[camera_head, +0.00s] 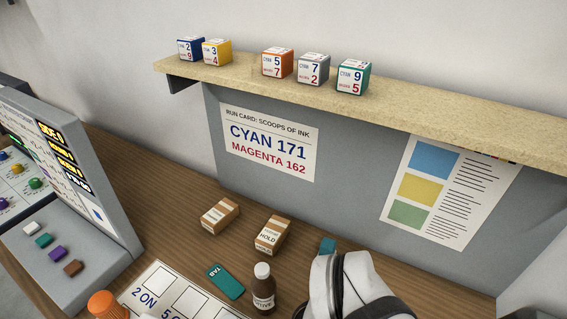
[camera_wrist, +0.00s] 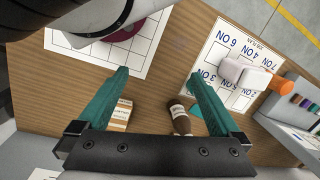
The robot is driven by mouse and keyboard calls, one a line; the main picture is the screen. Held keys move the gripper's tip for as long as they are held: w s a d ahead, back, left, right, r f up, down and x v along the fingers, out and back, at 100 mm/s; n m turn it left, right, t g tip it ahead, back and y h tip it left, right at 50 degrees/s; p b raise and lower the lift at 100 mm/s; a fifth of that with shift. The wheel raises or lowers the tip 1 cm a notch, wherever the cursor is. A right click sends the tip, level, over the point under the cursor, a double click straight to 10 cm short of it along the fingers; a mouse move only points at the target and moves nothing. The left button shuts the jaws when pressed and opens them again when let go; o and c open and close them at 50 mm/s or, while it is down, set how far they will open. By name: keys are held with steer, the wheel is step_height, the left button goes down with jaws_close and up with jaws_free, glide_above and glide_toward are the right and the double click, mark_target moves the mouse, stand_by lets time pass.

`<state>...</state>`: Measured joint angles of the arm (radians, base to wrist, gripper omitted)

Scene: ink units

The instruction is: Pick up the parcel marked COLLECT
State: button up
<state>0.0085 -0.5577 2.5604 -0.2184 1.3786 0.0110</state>
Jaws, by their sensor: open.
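Two brown parcels with white labels lie on the wooden desk in the head view. The right parcel (camera_head: 272,235) reads HOLD. The label of the left parcel (camera_head: 220,215) is too small to read surely. One parcel (camera_wrist: 121,113) shows in the wrist view, partly hidden behind the left finger; I cannot tell which it is. My gripper (camera_wrist: 157,71) is open, its two teal fingers wide apart with nothing between the tips. In the head view a teal piece of it shows right of the HOLD parcel, by my white arm.
A brown bottle (camera_head: 263,290) with a white cap stands in front of the parcels, beside a teal tag (camera_head: 226,282). A numbered card (camera_head: 165,293) and an orange-capped object (camera_head: 104,304) are at the front. Several numbered cubes sit on the shelf (camera_head: 430,107). A grey console (camera_head: 95,170) stands left.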

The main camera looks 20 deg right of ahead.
steer(key=w+d+f+m+h, duration=0.1)
steer(key=w+d+f+m, duration=0.15)
steer(key=w+d, duration=0.6)
steer(key=w+d+f+m+h, duration=0.1)
steer(key=w+d+f, duration=0.3)
steer(key=w+d, duration=0.45)
steer(key=f, duration=1)
steer(key=s+d+f, duration=0.1)
steer(key=f, duration=0.3)
steer(key=shift+d+f, duration=0.1)
steer(key=shift+f, duration=0.3)
steer(key=c, duration=1.5)
